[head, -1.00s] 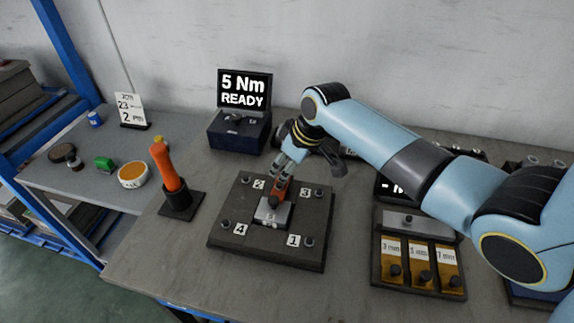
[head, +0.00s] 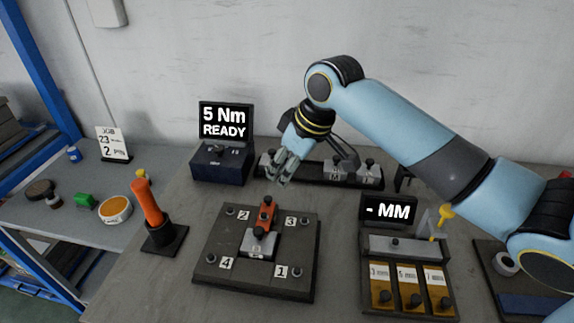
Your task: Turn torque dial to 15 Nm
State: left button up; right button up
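The torque controller (head: 220,165) is a dark blue box at the back left of the bench. Its screen (head: 226,121) reads "5 Nm READY". The dial is a small dark knob on the box's top, too small to read its setting. My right gripper (head: 277,180) hangs to the right of the controller, above the bench and behind the numbered plate. Its fingers point down and touch nothing that I can see; how far apart they are is unclear. My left gripper is not in view.
The dark plate (head: 217,249) with corners numbered 1 to 4 holds a metal block (head: 259,245) with an orange-red part (head: 264,214). An orange-handled tool (head: 150,205) stands in a holder at left. A gauge station (head: 380,245) reads "- MM" at right. A row of metal blocks (head: 340,172) stands behind.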

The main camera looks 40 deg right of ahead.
aim_at(218, 149)
jog(key=k+j, duration=0.8)
jog(key=j, duration=0.1)
